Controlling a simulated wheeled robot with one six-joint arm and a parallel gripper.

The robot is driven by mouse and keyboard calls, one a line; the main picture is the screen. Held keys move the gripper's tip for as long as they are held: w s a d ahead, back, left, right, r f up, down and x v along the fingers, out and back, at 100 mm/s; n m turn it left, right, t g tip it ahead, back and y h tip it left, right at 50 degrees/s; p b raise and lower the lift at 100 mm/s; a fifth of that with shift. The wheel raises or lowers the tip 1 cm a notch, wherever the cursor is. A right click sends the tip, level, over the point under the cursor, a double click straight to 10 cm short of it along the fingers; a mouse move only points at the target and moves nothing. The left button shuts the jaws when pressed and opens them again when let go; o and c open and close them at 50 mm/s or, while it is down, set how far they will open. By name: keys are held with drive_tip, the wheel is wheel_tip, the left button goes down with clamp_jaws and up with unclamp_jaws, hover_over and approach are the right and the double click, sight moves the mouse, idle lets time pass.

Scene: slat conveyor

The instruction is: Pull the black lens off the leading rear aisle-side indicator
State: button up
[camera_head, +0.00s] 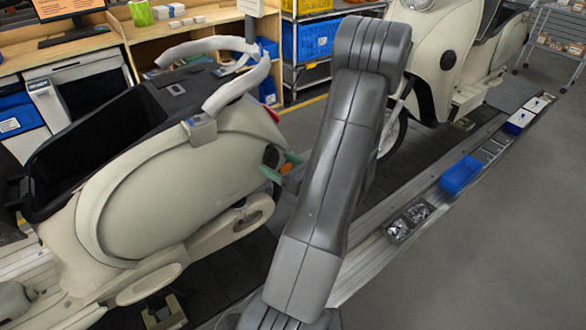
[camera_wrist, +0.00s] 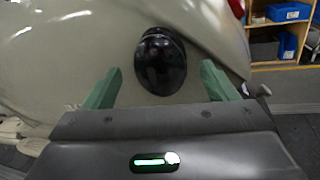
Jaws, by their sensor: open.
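A glossy black oval lens (camera_wrist: 160,62) sits on the cream scooter's rear body panel (camera_wrist: 70,50) in the wrist view. My gripper (camera_wrist: 160,84) is open, with one green finger left of the lens and the other right of it. The fingertips appear level with the lens's lower half, with gaps on both sides. In the head view, my green fingers (camera_head: 281,169) are at the right end of the left scooter (camera_head: 165,195). The lens shows there as a small dark patch (camera_head: 270,155) close to them, partly hard to make out.
A second cream scooter (camera_head: 440,50) stands behind my arm at the upper right. A ledge along the conveyor holds a blue bin (camera_head: 461,175) and small parts (camera_head: 408,222). Shelves with blue bins (camera_head: 316,40) stand at the back. Grey floor (camera_head: 500,260) at right is clear.

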drive_tip(key=shift+w+a, duration=0.45)
drive_tip(key=c, duration=1)
drive_tip(key=shift+s+d, duration=0.1)
drive_tip(key=shift+s, duration=0.05)
drive_tip(key=shift+s+d, duration=0.1)
drive_tip(key=shift+d, duration=0.05)
drive_tip(key=shift+v, duration=1.3)
idle(0.9)
drive_tip(key=shift+v, duration=0.85)
